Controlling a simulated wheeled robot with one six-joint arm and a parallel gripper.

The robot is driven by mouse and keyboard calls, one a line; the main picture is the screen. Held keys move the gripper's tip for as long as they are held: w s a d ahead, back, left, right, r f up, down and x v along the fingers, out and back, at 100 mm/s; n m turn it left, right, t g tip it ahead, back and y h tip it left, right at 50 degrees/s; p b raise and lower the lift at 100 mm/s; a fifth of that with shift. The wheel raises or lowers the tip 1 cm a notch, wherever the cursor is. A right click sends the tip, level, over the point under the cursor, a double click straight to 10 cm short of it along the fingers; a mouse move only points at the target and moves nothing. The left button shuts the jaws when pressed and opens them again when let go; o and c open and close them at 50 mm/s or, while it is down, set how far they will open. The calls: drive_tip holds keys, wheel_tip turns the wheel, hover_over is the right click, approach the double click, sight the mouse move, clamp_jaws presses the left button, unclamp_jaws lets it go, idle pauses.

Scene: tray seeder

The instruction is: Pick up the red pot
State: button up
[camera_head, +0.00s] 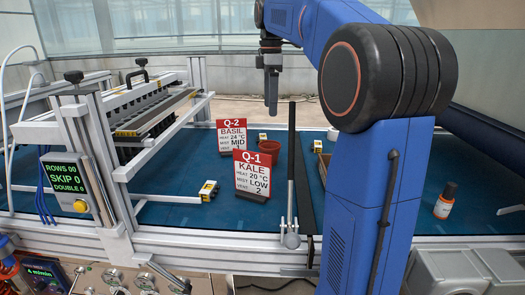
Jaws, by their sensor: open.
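The red pot (268,149) stands upright on the blue belt surface, behind the Q-1 Kale sign (254,174). The sign hides part of its lower left side. My gripper (271,108) hangs pointing down above the pot in the picture, empty and apart from it. Its fingers overlap in this view, so the gap between them does not show clearly. My blue arm reaches over from the right.
The Q-2 Basil sign (231,137) stands left of the pot. A dark upright bar (291,165) stands just right of it. The seeder frame (120,120) fills the left. Small yellow-white blocks (208,190) and an orange bottle (445,202) stand on the blue surface.

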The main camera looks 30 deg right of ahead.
drive_tip(key=shift+w+d+f, duration=0.1)
drive_tip(key=shift+w+f, duration=0.05)
drive_tip(key=shift+f, duration=8.4)
drive_tip(key=c, duration=1)
